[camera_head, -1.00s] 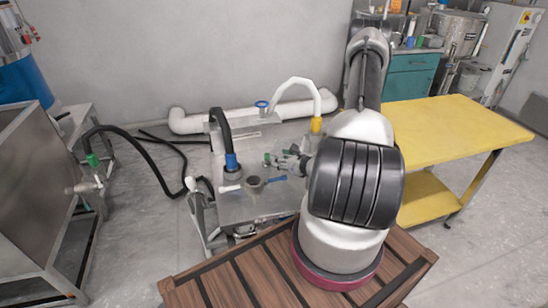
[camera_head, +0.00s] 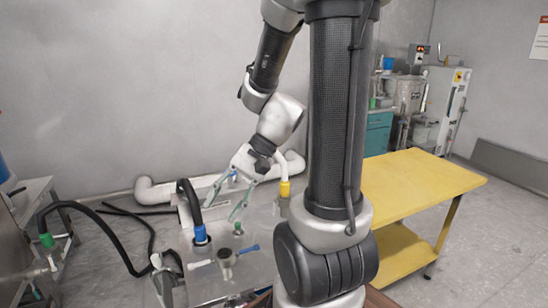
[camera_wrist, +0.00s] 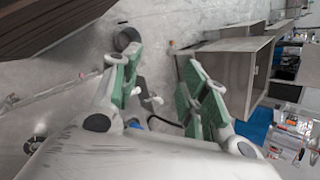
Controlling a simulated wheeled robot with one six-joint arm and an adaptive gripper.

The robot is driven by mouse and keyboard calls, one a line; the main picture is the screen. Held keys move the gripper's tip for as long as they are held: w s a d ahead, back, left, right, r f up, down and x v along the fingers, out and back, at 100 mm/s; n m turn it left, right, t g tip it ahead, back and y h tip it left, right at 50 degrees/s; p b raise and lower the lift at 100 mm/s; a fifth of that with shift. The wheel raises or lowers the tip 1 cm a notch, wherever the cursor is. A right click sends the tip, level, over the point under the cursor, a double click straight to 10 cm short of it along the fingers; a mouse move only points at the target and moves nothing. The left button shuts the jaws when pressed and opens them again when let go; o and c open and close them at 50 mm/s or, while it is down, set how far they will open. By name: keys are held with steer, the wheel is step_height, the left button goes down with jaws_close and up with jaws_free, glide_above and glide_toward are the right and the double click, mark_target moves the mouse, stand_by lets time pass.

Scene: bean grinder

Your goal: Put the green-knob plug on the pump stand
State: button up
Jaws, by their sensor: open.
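The pump stand appears to be the metal table (camera_head: 262,268) in the middle, with fittings on top. My gripper (camera_head: 219,212) is over this table near the blue-collared hose, well to the right of the green collar. Its green-padded fingers are spread, with nothing between them. They also show apart in the wrist view (camera_wrist: 160,62).
A blue-collared black hose (camera_head: 200,234) and a yellow-collared pipe (camera_head: 285,189) rise from the metal table. A white pipe (camera_head: 152,193) runs behind. A yellow table (camera_head: 410,182) stands right.

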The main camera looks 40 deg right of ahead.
steer(key=s+d+r+n+t+h, duration=0.3)
steer(key=s+d+r+n+h, duration=0.2)
steer(key=d+r+n+h, duration=0.3)
step_height(320, 180, up, 2)
steer(key=shift+s+d+r+t, duration=0.2)
steer(key=shift+s+d+t, duration=0.1)
steer(key=shift+d, duration=0.45)
steer(key=shift+d, duration=0.1)
